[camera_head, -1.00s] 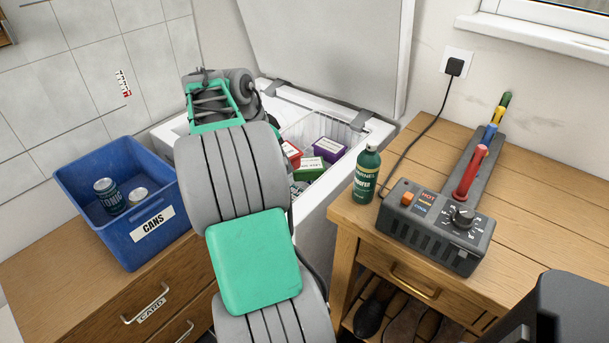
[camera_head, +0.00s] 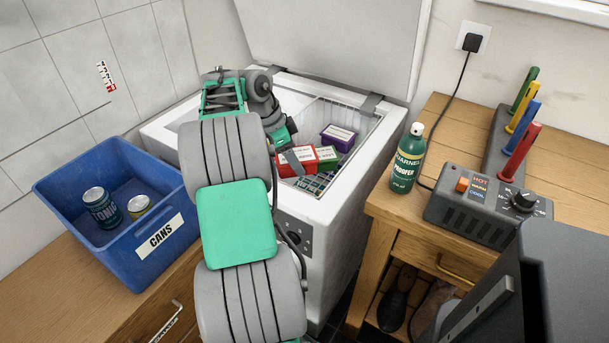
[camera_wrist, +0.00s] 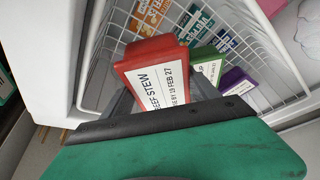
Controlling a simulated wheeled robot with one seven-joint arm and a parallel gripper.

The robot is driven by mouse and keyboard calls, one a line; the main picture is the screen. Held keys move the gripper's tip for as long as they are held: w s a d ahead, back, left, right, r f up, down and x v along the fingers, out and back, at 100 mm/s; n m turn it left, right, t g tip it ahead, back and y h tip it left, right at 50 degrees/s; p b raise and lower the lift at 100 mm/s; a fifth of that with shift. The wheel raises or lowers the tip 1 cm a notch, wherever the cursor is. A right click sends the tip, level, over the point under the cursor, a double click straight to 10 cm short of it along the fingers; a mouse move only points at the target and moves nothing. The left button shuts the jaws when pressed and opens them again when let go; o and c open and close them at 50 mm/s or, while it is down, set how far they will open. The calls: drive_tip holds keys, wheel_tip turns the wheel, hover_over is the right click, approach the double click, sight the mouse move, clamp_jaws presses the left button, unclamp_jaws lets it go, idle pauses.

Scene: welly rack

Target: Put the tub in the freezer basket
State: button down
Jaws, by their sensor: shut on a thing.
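My gripper (camera_head: 291,158) is shut on the red tub (camera_head: 298,160), at the left side of the open chest freezer (camera_head: 345,180). In the wrist view the red tub (camera_wrist: 155,78) has a white label reading BEEF STEW, partly cut off by my gripper. The white wire freezer basket (camera_head: 352,112) hangs in the freezer; its wires also show in the wrist view (camera_wrist: 97,45). The red tub appears over or within the basket's opening; I cannot tell whether it touches the bottom. A green tub (camera_head: 327,157) and a purple tub (camera_head: 338,138) sit beside it in the basket.
The freezer lid (camera_head: 335,40) stands open behind. A blue CANS crate (camera_head: 75,180) with two cans is at the left. A green proofer bottle (camera_head: 408,160) and a grey heater with coloured pegs (camera_head: 480,212) stand on the wooden bench at the right. Flat packs lie in the basket.

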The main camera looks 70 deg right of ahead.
sight(279, 157)
wheel_tip(279, 157, down, 9)
drive_tip(key=shift+f+b, duration=0.1)
drive_tip(key=shift+b, duration=1)
drive_tip(key=shift+f, duration=0.1)
drive_tip(key=shift+c, duration=1)
unclamp_jaws()
drive_tip(key=p+v, duration=0.3)
drive_tip(key=v, duration=0.9)
drive_tip(key=shift+s+p, duration=0.1)
drive_tip(key=shift+p, duration=0.3)
